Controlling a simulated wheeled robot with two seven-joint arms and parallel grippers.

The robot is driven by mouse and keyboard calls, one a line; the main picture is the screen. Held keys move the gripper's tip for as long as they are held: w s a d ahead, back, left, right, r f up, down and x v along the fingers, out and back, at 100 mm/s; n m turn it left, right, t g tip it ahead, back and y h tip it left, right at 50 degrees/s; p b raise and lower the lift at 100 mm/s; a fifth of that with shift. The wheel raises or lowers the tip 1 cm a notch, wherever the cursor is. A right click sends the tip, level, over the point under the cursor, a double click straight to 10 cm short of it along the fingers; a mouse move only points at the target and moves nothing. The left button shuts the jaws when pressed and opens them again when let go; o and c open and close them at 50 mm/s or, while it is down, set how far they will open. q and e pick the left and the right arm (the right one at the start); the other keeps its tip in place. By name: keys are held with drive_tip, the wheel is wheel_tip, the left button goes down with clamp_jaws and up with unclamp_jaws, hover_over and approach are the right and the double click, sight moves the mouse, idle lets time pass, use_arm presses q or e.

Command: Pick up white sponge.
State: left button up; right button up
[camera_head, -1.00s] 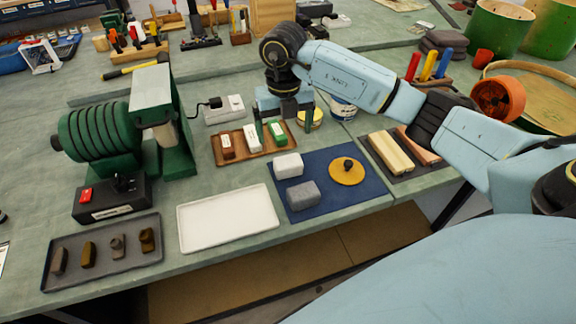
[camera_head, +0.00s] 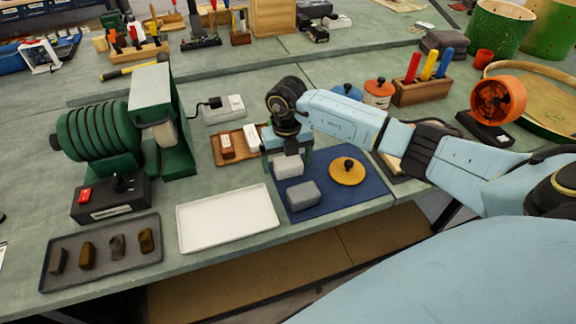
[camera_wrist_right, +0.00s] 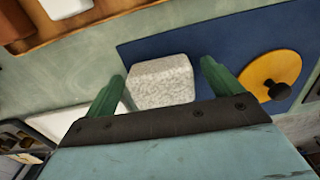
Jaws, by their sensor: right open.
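The white sponge (camera_head: 288,166) is a pale block at the upper left of the blue mat (camera_head: 330,203). My right gripper (camera_head: 289,162) is above it, pointing down, with its fingers apart. In the right wrist view the white sponge (camera_wrist_right: 162,80) lies between the two green fingers (camera_wrist_right: 160,82), and neither finger visibly touches it. A grey sponge (camera_head: 302,194) lies just in front of it on the mat. My left gripper does not show.
A yellow disc with a dark knob (camera_head: 347,171) lies to the right on the mat. An empty white tray (camera_head: 228,220) stands to the left. A wooden tray (camera_head: 226,160) with small blocks is behind. A green machine (camera_head: 104,140) stands at left.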

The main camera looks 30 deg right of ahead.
drive_tip(key=c, duration=1)
drive_tip(key=shift+r, duration=0.1)
